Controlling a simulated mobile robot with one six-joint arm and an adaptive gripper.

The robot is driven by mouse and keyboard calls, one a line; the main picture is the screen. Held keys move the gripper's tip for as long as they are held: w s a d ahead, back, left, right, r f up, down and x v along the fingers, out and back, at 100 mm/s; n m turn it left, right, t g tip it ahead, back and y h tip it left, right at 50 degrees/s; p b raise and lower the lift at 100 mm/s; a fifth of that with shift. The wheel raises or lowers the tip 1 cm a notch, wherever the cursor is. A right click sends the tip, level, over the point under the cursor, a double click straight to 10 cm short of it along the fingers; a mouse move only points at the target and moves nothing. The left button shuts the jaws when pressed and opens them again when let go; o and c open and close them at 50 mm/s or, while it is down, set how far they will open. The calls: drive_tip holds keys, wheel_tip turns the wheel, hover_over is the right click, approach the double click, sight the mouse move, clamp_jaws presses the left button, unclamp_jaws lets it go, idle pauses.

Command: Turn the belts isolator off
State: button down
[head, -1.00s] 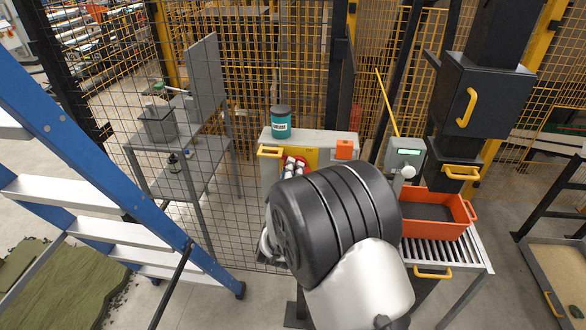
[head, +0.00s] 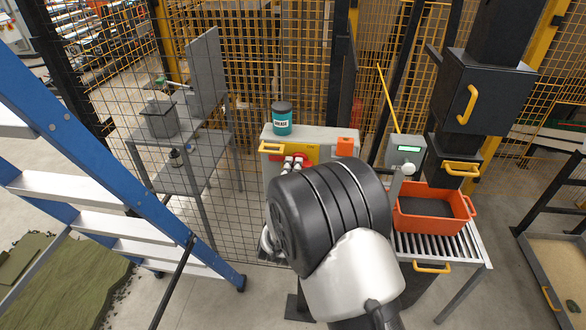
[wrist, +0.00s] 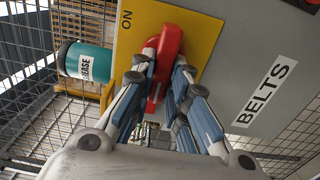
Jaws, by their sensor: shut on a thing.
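The belts isolator is a grey box (head: 325,134) on the mesh fence, with a yellow plate (head: 311,152). In the wrist view its grey front (wrist: 228,62) reads BELTS, and its yellow plate (wrist: 197,25) reads ON in one corner. The red handle (wrist: 171,42) lies at an angle across the plate, its long axis not lined up with ON. My gripper (wrist: 165,72) is shut on the red handle, one finger on each side. In the head view the fingertips (head: 292,164) reach the plate, and my dark wrist covers the lower box.
A teal grease tub (head: 282,120) stands on the box's top left. An orange crate (head: 433,224) sits on a roller stand right of my arm. A blue ladder (head: 110,160) is at the left.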

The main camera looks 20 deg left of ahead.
drive_tip(key=c, duration=1.6)
unclamp_jaws()
drive_tip(key=shift+o, duration=0.2)
drive_tip(key=shift+s, duration=0.1)
drive_tip(key=v, duration=1.2)
